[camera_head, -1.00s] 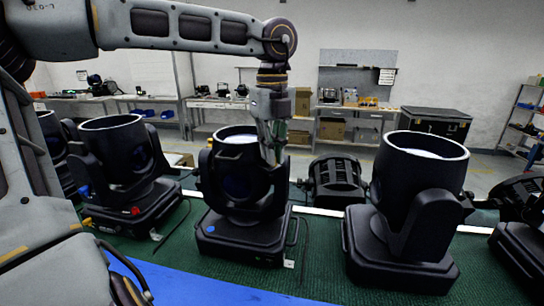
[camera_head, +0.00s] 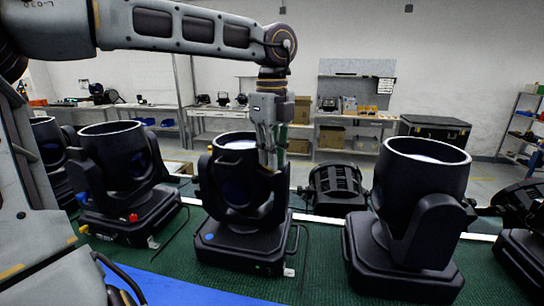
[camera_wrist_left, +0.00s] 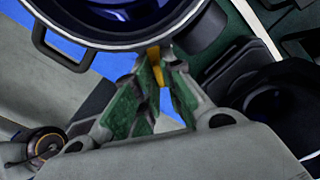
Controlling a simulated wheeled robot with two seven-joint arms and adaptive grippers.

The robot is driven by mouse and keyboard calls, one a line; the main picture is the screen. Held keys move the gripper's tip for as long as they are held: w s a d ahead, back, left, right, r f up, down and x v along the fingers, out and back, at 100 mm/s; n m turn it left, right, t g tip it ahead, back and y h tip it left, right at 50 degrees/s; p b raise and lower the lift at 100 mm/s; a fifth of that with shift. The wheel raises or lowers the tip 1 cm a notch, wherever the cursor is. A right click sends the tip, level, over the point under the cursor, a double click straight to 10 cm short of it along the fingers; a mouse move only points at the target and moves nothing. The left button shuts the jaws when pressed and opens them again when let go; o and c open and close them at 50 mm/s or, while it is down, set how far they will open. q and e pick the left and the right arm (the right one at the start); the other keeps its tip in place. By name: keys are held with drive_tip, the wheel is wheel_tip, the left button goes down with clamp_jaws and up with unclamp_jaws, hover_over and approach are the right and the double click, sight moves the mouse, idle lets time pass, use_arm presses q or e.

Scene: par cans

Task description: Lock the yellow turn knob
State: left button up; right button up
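The yellow turn knob (camera_wrist_left: 156,66) is a small yellow piece beside the rim of a black moving-head light, seen in the left wrist view. That light (camera_head: 240,240) stands upright in the middle of the head view, with a blue dot on its base. My left gripper (camera_head: 270,165) reaches down at the right side of its head. In the left wrist view its two green-padded fingers (camera_wrist_left: 158,62) come together at the knob, one on each side, and look shut on it. The knob is hidden in the head view. My right gripper is not in view.
Similar black lights stand on the green mat (camera_head: 320,270) at the left (camera_head: 125,185) and right (camera_head: 412,220). A smaller black fixture (camera_head: 335,187) lies behind. A blue strip (camera_head: 190,285) runs along the front. Shelves and a black case (camera_head: 435,128) are farther back.

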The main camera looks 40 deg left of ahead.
use_arm(q)
drive_tip(key=shift+o, duration=1.3)
wheel_tip(320, 180, up, 12)
drive_tip(key=shift+f, duration=0.1)
idle(0.5)
